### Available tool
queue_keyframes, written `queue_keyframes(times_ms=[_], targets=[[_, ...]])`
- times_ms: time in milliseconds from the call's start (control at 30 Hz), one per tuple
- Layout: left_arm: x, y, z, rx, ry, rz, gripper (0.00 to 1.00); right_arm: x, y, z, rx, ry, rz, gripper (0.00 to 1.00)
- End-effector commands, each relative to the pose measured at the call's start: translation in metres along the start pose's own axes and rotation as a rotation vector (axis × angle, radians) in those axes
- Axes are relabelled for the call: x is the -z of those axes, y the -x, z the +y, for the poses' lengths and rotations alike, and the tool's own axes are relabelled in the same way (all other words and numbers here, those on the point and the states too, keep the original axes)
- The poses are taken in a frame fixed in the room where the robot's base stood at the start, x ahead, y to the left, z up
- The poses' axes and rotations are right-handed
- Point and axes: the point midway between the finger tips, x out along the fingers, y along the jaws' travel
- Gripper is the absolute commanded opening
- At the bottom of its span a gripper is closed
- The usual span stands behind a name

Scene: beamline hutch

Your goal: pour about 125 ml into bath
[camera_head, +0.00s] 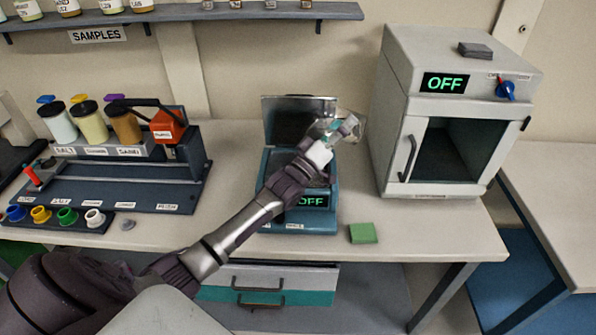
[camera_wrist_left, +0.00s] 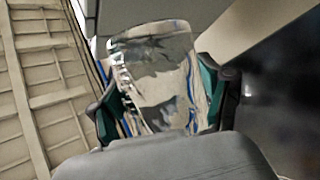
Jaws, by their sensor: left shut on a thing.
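The bath (camera_head: 270,217) is a teal box on the bench with its lid (camera_head: 297,104) raised and its display reading OFF. My left arm crosses in front of it and hides much of its opening. My left gripper (camera_head: 338,132) is above the bath's right rear side. It is shut on a clear beaker (camera_wrist_left: 155,75), which shows between the green-padded fingers in the left wrist view. The beaker is see-through, with pale marks down one side; I cannot tell its liquid level or exact tilt. My right gripper is not in view.
A white oven (camera_head: 398,105) with a dark window stands right of the bath and reads OFF. A green pad (camera_head: 363,233) lies at the bench's front. A rack with several coloured-lid jars (camera_head: 95,152) stands left. A samples shelf (camera_head: 200,13) is above.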

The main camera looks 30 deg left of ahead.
Motion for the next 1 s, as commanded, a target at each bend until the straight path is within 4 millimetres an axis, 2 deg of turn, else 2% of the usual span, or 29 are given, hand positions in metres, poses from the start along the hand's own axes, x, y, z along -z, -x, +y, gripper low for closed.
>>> queue_keyframes(times_ms=[1000], targets=[[0.004,0.002,0.0,-0.025,0.047,0.053,0.32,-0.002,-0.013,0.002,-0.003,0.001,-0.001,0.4]])
